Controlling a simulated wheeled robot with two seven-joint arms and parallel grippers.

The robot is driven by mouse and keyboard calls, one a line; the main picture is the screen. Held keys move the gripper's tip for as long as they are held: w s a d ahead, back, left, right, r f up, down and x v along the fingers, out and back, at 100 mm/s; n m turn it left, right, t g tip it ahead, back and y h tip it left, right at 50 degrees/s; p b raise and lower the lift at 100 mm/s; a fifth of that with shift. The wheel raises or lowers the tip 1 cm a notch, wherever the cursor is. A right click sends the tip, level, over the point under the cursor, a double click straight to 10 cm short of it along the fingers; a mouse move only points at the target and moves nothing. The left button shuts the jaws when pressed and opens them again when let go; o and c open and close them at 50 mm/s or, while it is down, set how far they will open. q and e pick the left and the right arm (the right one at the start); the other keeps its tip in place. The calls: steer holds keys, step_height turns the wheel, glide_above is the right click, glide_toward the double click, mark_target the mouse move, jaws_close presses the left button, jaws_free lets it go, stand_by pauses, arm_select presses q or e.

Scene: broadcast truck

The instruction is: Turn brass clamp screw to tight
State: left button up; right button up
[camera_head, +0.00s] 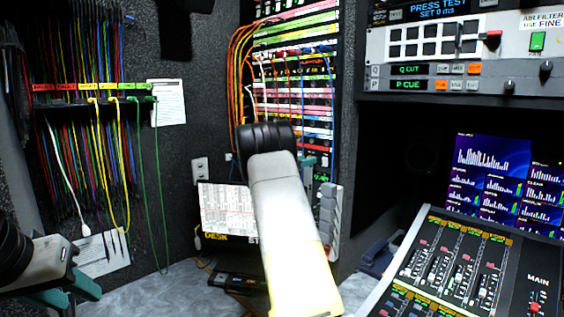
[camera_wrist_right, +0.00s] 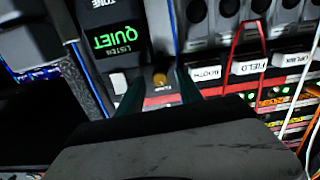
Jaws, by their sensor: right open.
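The brass clamp screw (camera_wrist_right: 160,79) shows in the right wrist view as a small round brass knob on a grey panel, above a small label and a red strip. My right gripper (camera_wrist_right: 161,88) is open, with its teal fingers on either side of the screw in the picture. I cannot tell how far the fingertips are from the panel. In the head view my right arm hides the screw, and only a teal bit of the right gripper (camera_head: 307,162) shows. My left gripper (camera_head: 70,293) is at the lower left, its teal fingers apart and empty.
In the right wrist view a lit QUIET sign (camera_wrist_right: 118,40) is left of the screw, and a red cable (camera_wrist_right: 240,45) hangs at the right. In the head view hanging patch cables (camera_head: 90,150) line the left wall, and a mixing console (camera_head: 455,270) fills the lower right.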

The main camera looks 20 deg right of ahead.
jaws_close()
